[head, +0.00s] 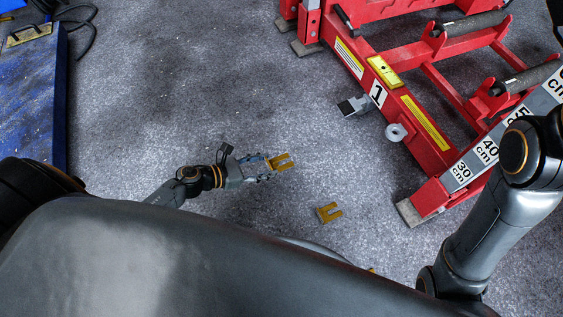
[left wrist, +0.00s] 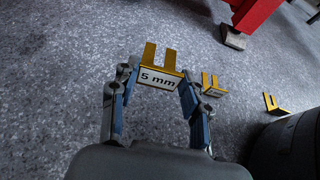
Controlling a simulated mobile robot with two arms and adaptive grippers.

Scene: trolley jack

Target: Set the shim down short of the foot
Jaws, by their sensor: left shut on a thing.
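A yellow forked shim (head: 283,160) is held by my left gripper (head: 266,167) in the head view. In the left wrist view the shim (left wrist: 160,58) carries a white "5 mm" label, with its prongs pointing away from my left gripper (left wrist: 157,80). The fingers are shut on its labelled end. The gap between the shim and the floor is hard to judge. The nearest grey foot (head: 412,211) of the red frame is to the right of the shim; it also shows in the left wrist view (left wrist: 233,37). My right gripper is out of view.
A second yellow shim (head: 329,213) lies on the floor between my gripper and the foot. A third (left wrist: 274,103) lies farther right, mostly hidden in the head view. The red frame (head: 428,133) fills the upper right; a blue platform (head: 35,95) stands left.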

